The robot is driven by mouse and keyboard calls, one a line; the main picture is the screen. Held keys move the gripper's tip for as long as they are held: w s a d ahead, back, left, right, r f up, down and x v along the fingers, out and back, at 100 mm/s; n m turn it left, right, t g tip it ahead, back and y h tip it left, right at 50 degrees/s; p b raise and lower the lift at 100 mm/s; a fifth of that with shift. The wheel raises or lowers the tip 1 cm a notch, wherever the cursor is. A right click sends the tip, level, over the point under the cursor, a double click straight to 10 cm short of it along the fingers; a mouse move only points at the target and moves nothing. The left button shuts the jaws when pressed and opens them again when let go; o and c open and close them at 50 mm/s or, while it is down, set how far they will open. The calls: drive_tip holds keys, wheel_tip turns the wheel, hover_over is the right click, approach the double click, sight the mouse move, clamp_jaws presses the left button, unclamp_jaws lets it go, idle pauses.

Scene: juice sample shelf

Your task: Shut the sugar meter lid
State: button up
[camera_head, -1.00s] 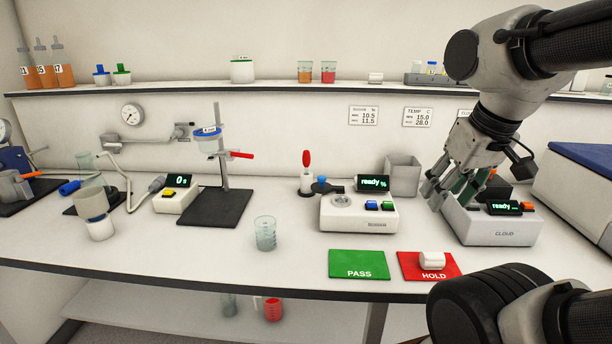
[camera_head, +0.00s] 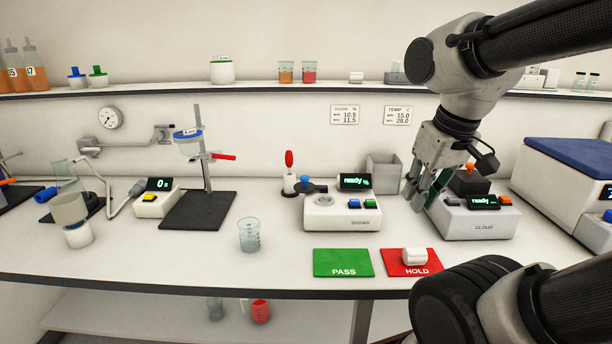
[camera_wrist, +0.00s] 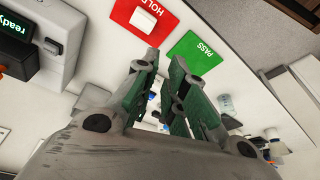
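The sugar meter (camera_head: 343,213) is the white box in the middle of the bench, with a "ready %" display (camera_head: 354,182). Its dark lid (camera_head: 310,188) with a blue knob (camera_head: 304,180) is swung out at the back left, and the round sample well (camera_head: 324,201) shows uncovered. My gripper (camera_head: 415,202) is to the right of the sugar meter, beside the cloud meter's left side. In the wrist view, its green-padded fingers (camera_wrist: 165,56) are apart and hold nothing. A small part of a white device with blue buttons shows between them; the lid cannot be made out there.
The cloud meter (camera_head: 482,222) stands right of my gripper. A grey open bin (camera_head: 384,174) is behind. The green PASS mat (camera_head: 342,262) and red HOLD mat (camera_head: 396,268) with a white piece (camera_head: 415,256) lie in front. A glass beaker (camera_head: 249,236) stands left of the sugar meter.

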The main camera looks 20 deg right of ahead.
drive_tip(key=shift+n+g, duration=0.7)
drive_tip(key=shift+g, duration=0.2)
drive_tip(key=w+a, duration=0.1)
drive_tip(key=w, duration=0.2)
drive_tip(key=w+a, duration=0.1)
drive_tip(key=w, duration=0.3)
drive_tip(key=w+a, duration=0.1)
drive_tip(key=w, duration=0.3)
drive_tip(key=shift+a+f, duration=0.3)
drive_tip(key=shift+a, duration=0.05)
clamp_jaws()
drive_tip(key=w+a+r+m+t, duration=0.1)
drive_tip(key=w+a, duration=0.2)
drive_tip(key=w, duration=0.5)
drive_tip(key=w+a+r+m+t+h, duration=0.1)
drive_tip(key=w+a, duration=0.1)
drive_tip(key=w, duration=0.7)
drive_tip(key=w+a+r+m, duration=0.2)
drive_tip(key=w+a, duration=0.1)
drive_tip(key=w, duration=0.5)
wheel_tip(320, 180, down, 10)
drive_tip(key=shift+s+f, duration=0.2)
drive_tip(key=shift+f, duration=0.05)
